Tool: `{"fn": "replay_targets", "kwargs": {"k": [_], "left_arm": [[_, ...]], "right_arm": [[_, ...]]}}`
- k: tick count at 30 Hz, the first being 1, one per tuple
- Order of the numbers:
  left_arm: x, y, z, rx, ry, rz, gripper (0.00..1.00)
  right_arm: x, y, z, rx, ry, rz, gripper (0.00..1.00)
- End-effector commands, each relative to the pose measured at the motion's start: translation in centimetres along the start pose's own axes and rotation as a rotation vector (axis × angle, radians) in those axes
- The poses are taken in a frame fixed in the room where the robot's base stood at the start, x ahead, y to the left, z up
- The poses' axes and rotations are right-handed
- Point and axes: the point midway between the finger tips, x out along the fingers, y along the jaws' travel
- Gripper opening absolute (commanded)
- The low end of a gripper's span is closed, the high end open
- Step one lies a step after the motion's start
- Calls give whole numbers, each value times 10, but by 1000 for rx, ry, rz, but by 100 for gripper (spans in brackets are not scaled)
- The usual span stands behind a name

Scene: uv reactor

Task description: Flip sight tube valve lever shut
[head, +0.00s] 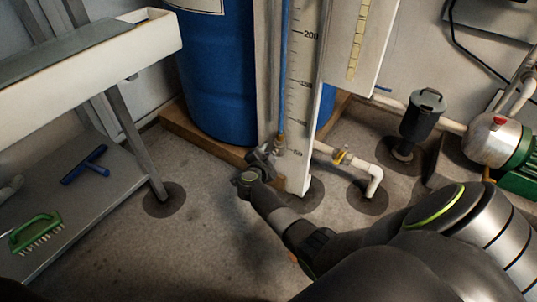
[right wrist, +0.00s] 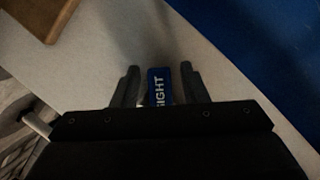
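The sight tube (head: 284,70) is a thin blue line beside a white graduated scale board (head: 302,90), with a brass fitting (head: 279,141) at its foot. My right gripper (head: 262,156) is low at that foot. The right wrist view shows a blue lever tag (right wrist: 159,86) reading "SIGHT" between the fingers of the right gripper (right wrist: 158,84). A small gap shows on each side of the tag, so the gripper looks open around it. In the head view the lever is hidden by the gripper. My left gripper is not in view.
A blue drum (head: 218,75) stands behind the scale on a wooden base (head: 205,138).

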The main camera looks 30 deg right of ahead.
Motion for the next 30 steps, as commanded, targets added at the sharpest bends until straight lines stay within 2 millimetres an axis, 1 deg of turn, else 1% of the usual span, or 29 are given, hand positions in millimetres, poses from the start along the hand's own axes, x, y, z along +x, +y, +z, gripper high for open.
{"fn": "replay_targets", "kwargs": {"k": [11, 12, 21, 30], "left_arm": [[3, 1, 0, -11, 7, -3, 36], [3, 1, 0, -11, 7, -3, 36], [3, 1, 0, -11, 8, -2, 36], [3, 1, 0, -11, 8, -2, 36]], "right_arm": [[2, 0, 0, 0, 0, 0, 40], [2, 0, 0, 0, 0, 0, 39], [2, 0, 0, 0, 0, 0, 0], [2, -1, 0, 26, 0, -11, 0]]}}
